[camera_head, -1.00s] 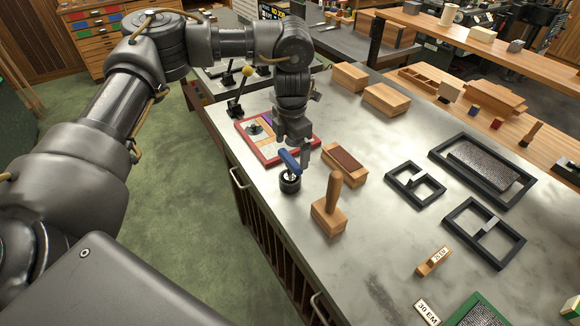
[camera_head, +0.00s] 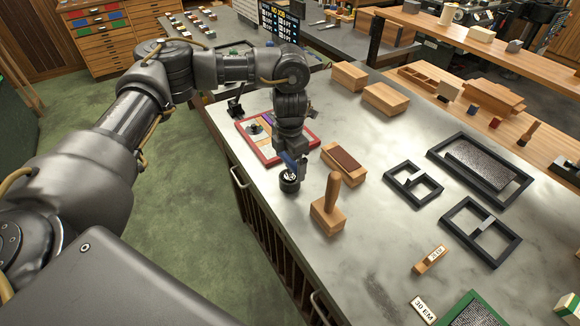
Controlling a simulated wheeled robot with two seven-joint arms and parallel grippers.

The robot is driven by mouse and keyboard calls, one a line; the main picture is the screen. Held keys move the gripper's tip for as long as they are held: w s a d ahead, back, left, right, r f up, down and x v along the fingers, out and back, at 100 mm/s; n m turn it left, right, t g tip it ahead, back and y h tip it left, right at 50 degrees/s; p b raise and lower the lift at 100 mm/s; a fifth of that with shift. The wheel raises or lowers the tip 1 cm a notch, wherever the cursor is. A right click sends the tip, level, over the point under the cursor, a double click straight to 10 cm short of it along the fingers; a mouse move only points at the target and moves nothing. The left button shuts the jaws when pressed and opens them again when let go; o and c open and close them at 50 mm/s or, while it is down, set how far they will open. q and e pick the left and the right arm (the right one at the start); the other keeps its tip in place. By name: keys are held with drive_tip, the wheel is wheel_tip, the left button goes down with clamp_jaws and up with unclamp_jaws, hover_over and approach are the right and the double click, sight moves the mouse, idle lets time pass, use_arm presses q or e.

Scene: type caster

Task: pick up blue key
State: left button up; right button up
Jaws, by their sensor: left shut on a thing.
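The blue key (camera_head: 288,160) has its blue handle between the fingers of my left gripper (camera_head: 292,162), which is shut on it. The key stands over a small round black holder (camera_head: 289,184) near the left edge of the grey worktop. I cannot tell whether the key's lower end is still in the holder. The fingers hide part of the handle. My right gripper does not show.
A wooden block with an upright handle (camera_head: 328,212) and a wooden block with a brown top (camera_head: 344,164) stand close to the right. A red-framed board (camera_head: 250,146) lies behind on the left. Black metal frames (camera_head: 413,184) lie farther right.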

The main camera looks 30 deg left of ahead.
use_arm(q)
drive_tip(key=shift+w+r+b, duration=0.1)
drive_tip(key=shift+r+b, duration=0.35)
drive_tip(key=shift+r, duration=0.25)
drive_tip(key=s+d+r+b, duration=0.4)
drive_tip(key=s+d+r, duration=0.3)
drive_tip(key=s+r, duration=0.4)
drive_tip(key=shift+s+r+b, duration=0.25)
drive_tip(key=shift+s+b, duration=0.1)
drive_tip(key=shift+s, duration=0.35)
